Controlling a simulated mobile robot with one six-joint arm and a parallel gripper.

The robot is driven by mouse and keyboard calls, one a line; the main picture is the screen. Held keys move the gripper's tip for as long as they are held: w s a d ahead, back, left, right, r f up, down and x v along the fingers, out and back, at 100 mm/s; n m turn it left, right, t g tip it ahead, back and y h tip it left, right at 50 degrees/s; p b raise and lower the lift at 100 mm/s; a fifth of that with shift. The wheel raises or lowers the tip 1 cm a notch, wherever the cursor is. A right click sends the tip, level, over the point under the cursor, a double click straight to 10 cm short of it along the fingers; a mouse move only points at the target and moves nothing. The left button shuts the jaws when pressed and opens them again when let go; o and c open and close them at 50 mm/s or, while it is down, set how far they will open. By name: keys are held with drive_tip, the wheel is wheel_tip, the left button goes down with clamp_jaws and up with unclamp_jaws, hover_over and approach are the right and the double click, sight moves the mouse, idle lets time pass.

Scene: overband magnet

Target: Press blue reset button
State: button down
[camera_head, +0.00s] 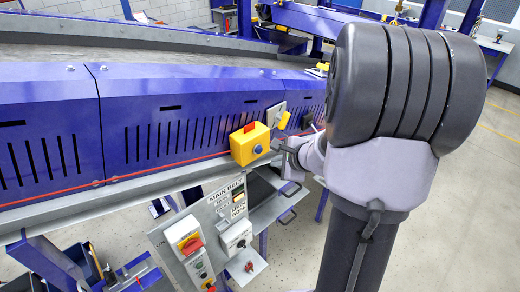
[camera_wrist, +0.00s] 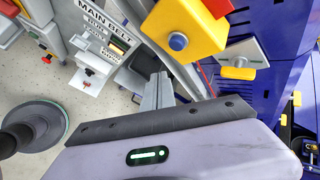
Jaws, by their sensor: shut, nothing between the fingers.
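The blue reset button (camera_head: 258,149) is a round knob on the front of a yellow box (camera_head: 242,144) fixed to the blue conveyor side. In the wrist view the blue button (camera_wrist: 178,41) faces me on the yellow box (camera_wrist: 205,30), beyond my fingertips. My gripper (camera_head: 278,146) is shut and empty, just to the right of the box in the head view. In the wrist view my gripper (camera_wrist: 160,78) shows its fingers together, below and a little left of the button. The fingertips look apart from the button, but the exact gap is unclear.
A grey plate with a yellow handle (camera_head: 283,120) is right of the box. A red cord (camera_head: 130,176) runs along the conveyor. Floor is clear at right.

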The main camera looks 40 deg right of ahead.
sight(259, 150)
drive_tip(key=shift+w+a, duration=0.2)
drive_tip(key=shift+w, duration=1.55)
idle(0.7)
drive_tip(key=shift+w+b, duration=0.4)
drive_tip(key=shift+w, duration=0.5)
idle(0.7)
drive_tip(key=shift+s, duration=0.15)
drive_tip(key=shift+s+b, duration=0.45)
drive_tip(key=shift+s, duration=0.35)
